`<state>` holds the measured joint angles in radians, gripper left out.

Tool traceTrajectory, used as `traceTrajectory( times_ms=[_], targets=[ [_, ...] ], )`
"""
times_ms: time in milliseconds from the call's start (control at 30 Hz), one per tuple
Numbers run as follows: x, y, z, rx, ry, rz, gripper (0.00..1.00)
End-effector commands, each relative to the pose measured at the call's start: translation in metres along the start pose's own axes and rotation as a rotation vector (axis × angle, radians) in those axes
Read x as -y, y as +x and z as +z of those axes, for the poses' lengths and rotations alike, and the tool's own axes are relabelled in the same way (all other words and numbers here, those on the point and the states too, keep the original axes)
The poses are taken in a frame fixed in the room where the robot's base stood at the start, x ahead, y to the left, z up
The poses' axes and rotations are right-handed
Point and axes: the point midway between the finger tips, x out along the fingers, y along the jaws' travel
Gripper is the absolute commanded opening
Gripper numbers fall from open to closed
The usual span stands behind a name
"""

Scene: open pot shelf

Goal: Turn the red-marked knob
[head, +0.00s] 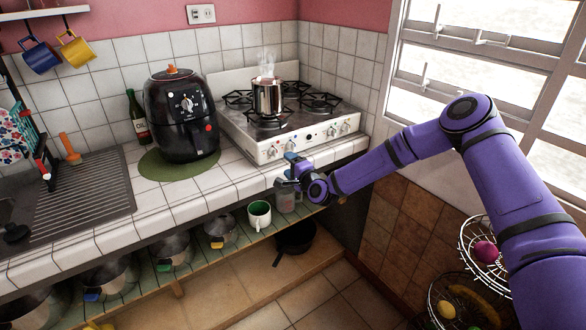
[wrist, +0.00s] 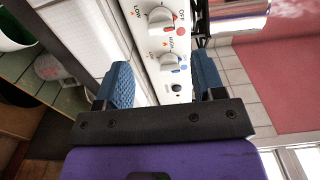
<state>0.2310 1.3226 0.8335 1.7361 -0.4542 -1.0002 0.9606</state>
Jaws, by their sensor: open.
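The white stove (head: 300,147) has a row of knobs on its front panel. In the wrist view the red-marked knob (wrist: 160,17) is at the top, with red marks beside its dial. The blue-marked knob (wrist: 167,62) is below it, closer to my gripper. My gripper (wrist: 163,74) is open and empty, its two blue fingers apart on either side of the panel in the picture. The red-marked knob lies beyond the fingertips, not between them.
A steaming pot (head: 268,97) stands on the stove. A black air fryer (head: 182,115) stands on a green mat left of it. Below the counter edge, a green-and-white mug (head: 259,214) and several pots sit on a shelf. Wire fruit baskets (head: 484,238) stand at right.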

Motion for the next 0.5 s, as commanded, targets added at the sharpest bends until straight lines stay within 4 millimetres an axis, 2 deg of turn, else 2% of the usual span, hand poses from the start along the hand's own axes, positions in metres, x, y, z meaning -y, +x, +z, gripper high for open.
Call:
traceTrajectory(
  times_ms=[200,500],
  targets=[
    [0.000,-0.018,0.000,0.000,0.001,0.000,0.62],
    [0.000,-0.020,0.000,0.000,0.000,-0.001,0.62]
  ],
)
